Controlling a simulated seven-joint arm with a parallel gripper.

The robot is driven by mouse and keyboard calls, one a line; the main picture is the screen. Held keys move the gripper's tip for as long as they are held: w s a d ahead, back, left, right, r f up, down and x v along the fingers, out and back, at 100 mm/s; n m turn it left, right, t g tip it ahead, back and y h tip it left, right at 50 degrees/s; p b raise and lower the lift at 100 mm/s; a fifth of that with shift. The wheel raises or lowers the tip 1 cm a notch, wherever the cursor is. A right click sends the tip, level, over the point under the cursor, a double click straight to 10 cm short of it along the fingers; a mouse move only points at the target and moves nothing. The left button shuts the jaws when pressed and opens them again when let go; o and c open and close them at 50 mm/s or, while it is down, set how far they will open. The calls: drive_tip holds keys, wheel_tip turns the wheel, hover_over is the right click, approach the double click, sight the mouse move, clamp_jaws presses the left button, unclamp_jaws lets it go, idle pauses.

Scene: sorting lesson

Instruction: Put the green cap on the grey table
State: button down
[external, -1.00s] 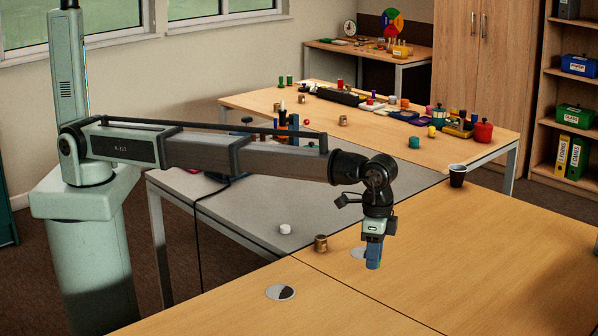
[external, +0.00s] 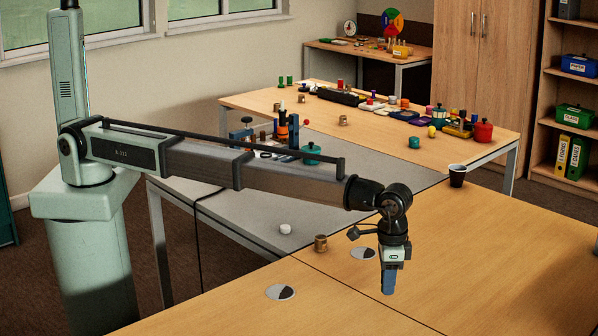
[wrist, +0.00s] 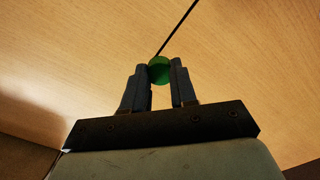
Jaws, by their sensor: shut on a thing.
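My gripper (external: 388,290) is over the wooden table at the right front, fingers pointing down. In the wrist view, my gripper (wrist: 161,80) is shut on the green cap (wrist: 159,70), which shows as a round green shape between the fingertips. The cap cannot be made out in the external view. The grey table (external: 235,212) lies to the left of and behind my gripper, partly hidden under my arm. Whether the cap touches the wood below is not clear.
A small white piece (external: 285,229) sits on the grey table. A brass piece (external: 320,243) stands near its front edge. Two round black-and-white discs lie on the wood. A black cup (external: 457,176) stands behind my gripper. The grey table's front left part has free room.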

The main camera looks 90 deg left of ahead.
drive_tip(key=shift+f, duration=1.85)
drive_tip(key=shift+f, duration=0.15)
drive_tip(key=c, duration=0.9)
unclamp_jaws()
wheel_tip(320, 180, up, 11)
drive_tip(key=shift+r, duration=0.1)
drive_tip(key=shift+o, duration=0.8)
drive_tip(key=shift+r, duration=0.55)
